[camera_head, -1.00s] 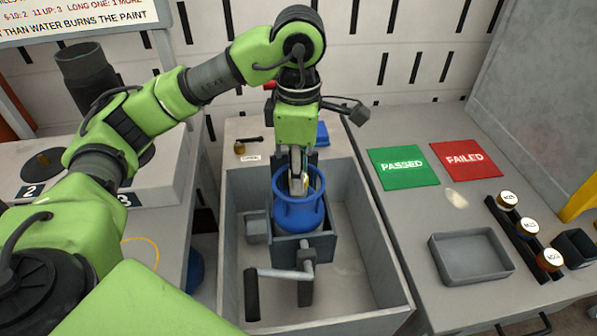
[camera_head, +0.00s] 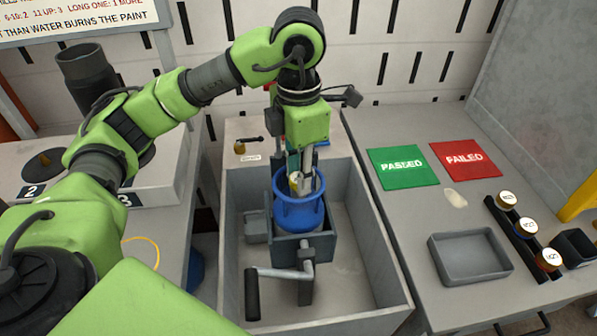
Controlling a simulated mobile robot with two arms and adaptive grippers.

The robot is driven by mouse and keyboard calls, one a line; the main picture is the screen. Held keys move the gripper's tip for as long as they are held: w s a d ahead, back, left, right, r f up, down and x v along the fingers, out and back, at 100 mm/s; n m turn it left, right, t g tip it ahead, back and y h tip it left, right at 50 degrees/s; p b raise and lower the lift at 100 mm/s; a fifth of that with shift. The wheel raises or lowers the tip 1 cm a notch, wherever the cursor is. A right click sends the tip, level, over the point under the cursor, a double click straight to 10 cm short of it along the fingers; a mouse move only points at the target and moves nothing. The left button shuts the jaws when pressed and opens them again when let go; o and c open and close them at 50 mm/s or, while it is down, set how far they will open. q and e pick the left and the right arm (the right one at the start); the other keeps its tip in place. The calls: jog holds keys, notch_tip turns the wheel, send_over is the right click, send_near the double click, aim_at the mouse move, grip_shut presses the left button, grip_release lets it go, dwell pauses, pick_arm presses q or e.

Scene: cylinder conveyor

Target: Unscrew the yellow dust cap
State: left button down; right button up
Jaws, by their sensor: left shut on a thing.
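A blue cylinder (camera_head: 299,215) stands upright in a grey vise (camera_head: 318,245) inside a grey open bin (camera_head: 372,235). Its collar rings the top. My left gripper (camera_head: 302,184) points down into the collar from above. It is shut on the yellow dust cap (camera_head: 294,180), of which only a small yellow patch shows between the fingers and the collar. The rest of the cap is hidden by the fingers and the collar. My right gripper is not in view.
The vise's crank handle (camera_head: 252,294) sticks out towards the front.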

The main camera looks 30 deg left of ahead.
pick_arm(q)
jog(key=n, duration=0.5)
jog(key=shift+n+p, duration=0.3)
jog(key=shift+n, duration=0.1)
